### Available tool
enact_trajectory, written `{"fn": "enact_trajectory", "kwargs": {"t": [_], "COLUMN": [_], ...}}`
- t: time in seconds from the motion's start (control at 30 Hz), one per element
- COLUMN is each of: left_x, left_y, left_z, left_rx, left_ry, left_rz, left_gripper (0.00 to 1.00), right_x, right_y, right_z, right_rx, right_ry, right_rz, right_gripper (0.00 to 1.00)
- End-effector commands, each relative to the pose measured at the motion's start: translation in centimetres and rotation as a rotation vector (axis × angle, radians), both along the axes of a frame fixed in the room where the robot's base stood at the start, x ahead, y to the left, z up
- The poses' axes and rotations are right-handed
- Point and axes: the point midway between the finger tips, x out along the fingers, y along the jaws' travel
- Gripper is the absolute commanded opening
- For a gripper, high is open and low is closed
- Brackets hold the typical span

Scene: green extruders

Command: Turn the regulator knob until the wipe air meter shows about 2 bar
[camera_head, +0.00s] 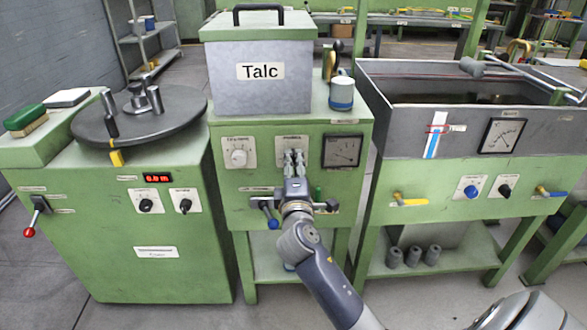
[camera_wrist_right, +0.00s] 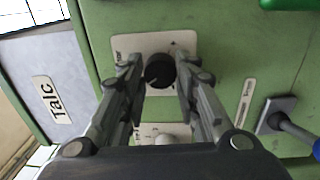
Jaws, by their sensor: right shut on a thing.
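The regulator knob is a round black knob (camera_wrist_right: 160,76) on a pale label plate on the green front panel below the Talc box. My right gripper (camera_head: 293,156) reaches up to this plate; in the wrist view its two fingers (camera_wrist_right: 160,64) stand on either side of the knob and are shut on it. My left gripper is not in view.
A white knob (camera_head: 238,158) is left of the gripper. A blue-ended lever (camera_head: 270,218) is below it. A turntable machine (camera_head: 140,117) is left, a water tank (camera_head: 460,115) right.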

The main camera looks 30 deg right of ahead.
Motion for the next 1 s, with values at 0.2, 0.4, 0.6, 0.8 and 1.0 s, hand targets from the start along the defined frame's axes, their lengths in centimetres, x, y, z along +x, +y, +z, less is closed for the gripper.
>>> {"fn": "enact_trajectory", "kwargs": {"t": [0.2,0.4,0.6,0.8,1.0], "left_x": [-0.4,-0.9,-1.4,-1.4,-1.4], "left_y": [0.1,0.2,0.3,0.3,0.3], "left_z": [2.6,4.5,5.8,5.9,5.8], "left_rx": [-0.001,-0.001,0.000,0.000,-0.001], "left_ry": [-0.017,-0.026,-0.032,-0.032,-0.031], "left_rz": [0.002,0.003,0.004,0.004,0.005], "left_gripper": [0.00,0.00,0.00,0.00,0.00], "right_x": [0.0,0.0,0.0,0.0,0.0], "right_y": [0.0,0.0,0.0,0.0,0.0], "right_z": [-0.3,-0.3,-0.3,-0.3,-0.3], "right_rx": [0.176,0.313,0.414,0.474,0.497], "right_ry": [-0.104,-0.189,-0.251,-0.287,-0.302], "right_rz": [-0.003,-0.003,-0.003,-0.003,-0.002], "right_gripper": [0.05,0.05,0.05,0.05,0.05]}}
